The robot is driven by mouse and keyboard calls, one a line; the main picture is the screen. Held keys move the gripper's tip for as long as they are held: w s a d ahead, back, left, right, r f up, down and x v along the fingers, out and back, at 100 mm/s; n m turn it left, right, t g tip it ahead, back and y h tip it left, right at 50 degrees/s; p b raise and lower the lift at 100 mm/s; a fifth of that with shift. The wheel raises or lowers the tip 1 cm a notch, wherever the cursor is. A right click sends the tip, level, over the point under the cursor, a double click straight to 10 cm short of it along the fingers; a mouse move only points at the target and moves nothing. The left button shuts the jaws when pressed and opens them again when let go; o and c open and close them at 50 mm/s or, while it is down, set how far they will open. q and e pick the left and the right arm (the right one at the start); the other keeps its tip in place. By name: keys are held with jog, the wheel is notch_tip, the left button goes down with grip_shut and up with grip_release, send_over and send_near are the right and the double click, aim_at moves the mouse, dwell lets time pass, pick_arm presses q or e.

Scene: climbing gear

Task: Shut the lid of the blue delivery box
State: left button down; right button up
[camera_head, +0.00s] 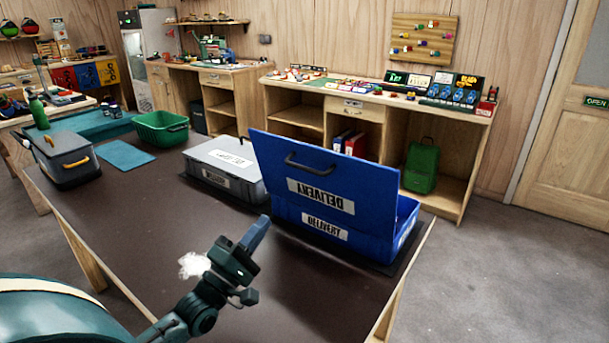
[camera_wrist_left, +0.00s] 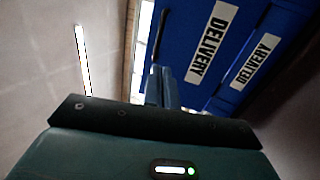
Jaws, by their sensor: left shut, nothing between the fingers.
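The blue delivery box (camera_head: 365,245) stands near the right end of the dark table. Its lid (camera_head: 300,175) is raised and leans a little back toward me, with a dark handle and a "DELIVERY" label on its outer face. My left gripper (camera_head: 258,232) is shut and empty, in front of the box and to the left of its lower label, apart from it in the head view. In the left wrist view the lid (camera_wrist_left: 245,50) fills the upper right, and the shut fingers (camera_wrist_left: 163,88) point toward it. My right gripper is not in view.
A grey lidded box (camera_head: 222,170) stands just left of the delivery box. A green bin (camera_head: 160,128), a blue mat (camera_head: 125,155) and a grey box with yellow handle (camera_head: 68,160) sit further left on the table (camera_head: 140,225). The table's front middle is clear.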

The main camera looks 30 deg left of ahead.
aim_at(303, 169)
pick_arm(q)
jog(key=p+x, duration=0.2)
jog(key=x, duration=1)
jog(key=shift+s+d+r, duration=0.1)
jog(key=shift+s, duration=0.05)
jog(key=shift+w+r, duration=0.15)
jog(key=shift+w, duration=0.4)
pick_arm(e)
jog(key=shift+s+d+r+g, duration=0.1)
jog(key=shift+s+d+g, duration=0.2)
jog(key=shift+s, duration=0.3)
pick_arm(q)
jog(key=shift+w, duration=0.1)
